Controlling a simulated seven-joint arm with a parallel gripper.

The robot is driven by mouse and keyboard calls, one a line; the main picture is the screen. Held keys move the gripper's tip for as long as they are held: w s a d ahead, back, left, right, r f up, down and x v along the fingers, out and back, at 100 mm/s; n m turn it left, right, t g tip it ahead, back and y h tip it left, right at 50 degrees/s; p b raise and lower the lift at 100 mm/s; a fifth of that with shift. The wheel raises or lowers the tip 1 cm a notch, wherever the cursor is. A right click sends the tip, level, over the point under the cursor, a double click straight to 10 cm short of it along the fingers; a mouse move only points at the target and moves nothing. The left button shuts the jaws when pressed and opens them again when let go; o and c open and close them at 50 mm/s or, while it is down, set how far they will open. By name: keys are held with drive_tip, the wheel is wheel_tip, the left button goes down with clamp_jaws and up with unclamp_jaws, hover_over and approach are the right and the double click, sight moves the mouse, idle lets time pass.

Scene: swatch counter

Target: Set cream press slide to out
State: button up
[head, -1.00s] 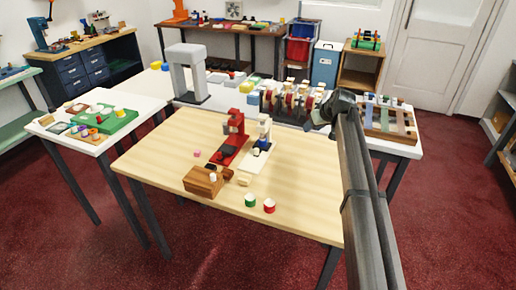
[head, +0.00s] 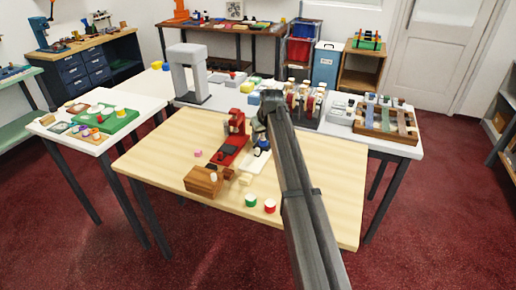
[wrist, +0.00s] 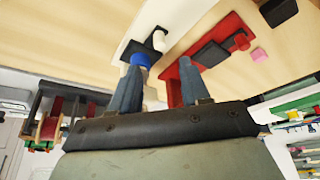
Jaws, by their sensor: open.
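The cream press (head: 256,162) stands on the wooden table right of the red press (head: 228,154). In the head view my arm covers part of it. In the wrist view the cream press (wrist: 150,27) shows a pale base, a dark pad, a white knob and a blue part. Its slide position cannot be told. My gripper (wrist: 160,66) is open and empty. In the wrist view its left finger overlaps the cream press near the blue part, and its right finger overlaps the red press (wrist: 217,50). Contact cannot be told.
A brown wooden block (head: 203,182) stands in front of the presses. A green cup (head: 250,199) and a red cup (head: 270,206) are near the table's front edge. A small pink block (head: 198,153) lies left of the red press. The table's right part is clear.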

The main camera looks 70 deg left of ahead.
sight(258, 149)
drive_tip(key=x, duration=0.8)
drive_tip(key=shift+a+f, duration=0.2)
drive_tip(key=shift+f, duration=0.15)
clamp_jaws()
idle(0.4)
